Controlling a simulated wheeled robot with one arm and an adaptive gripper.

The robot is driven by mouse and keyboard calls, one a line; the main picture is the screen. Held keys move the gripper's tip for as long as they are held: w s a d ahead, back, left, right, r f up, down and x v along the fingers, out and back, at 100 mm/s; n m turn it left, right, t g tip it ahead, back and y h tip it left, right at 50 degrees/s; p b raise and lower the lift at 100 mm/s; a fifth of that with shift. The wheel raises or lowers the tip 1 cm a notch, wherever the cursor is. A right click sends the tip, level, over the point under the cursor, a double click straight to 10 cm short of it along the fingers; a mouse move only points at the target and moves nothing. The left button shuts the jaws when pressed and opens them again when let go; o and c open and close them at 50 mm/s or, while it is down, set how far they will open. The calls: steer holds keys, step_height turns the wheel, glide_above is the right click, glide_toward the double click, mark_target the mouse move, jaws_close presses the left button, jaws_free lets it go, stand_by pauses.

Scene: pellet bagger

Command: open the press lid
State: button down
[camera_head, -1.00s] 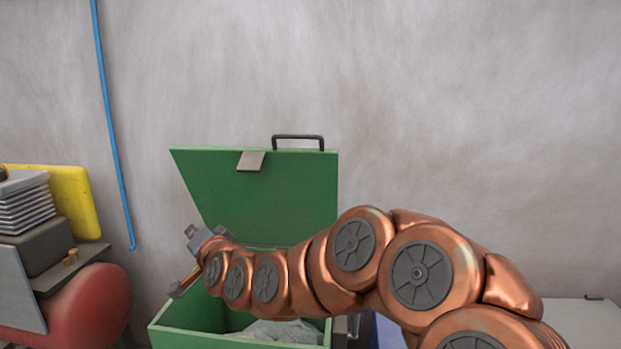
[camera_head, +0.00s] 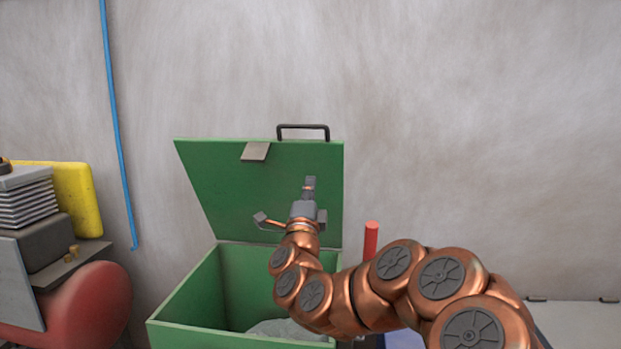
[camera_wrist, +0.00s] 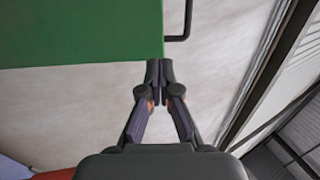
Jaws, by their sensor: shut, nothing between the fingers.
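The green press lid (camera_head: 225,185) stands raised and leaning at the back of the green box (camera_head: 190,290), in the head view. A dark handle (camera_head: 303,127) sits on its upper edge and a grey latch plate (camera_head: 255,151) on its face. My gripper (camera_head: 310,181) is shut and empty, in front of the lid's right part and below the handle. In the wrist view, the shut fingertips (camera_wrist: 160,70) appear beside a corner of the lid (camera_wrist: 80,35), with part of the handle (camera_wrist: 187,20) above right. I cannot tell whether they touch the lid.
A grey bag (camera_head: 285,329) lies in the open box. A red post (camera_head: 371,240) stands to the right. At left are a yellow block (camera_head: 80,195), stacked grey plates (camera_head: 25,203) and a red rounded body (camera_head: 95,305). A blue hose (camera_head: 116,140) runs down the wall.

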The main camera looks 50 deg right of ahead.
mark_target(317, 145)
steer(key=shift+p+x, duration=6.5)
steer(key=shift+p, duration=0.6)
steer(key=shift+w+d, duration=0.1)
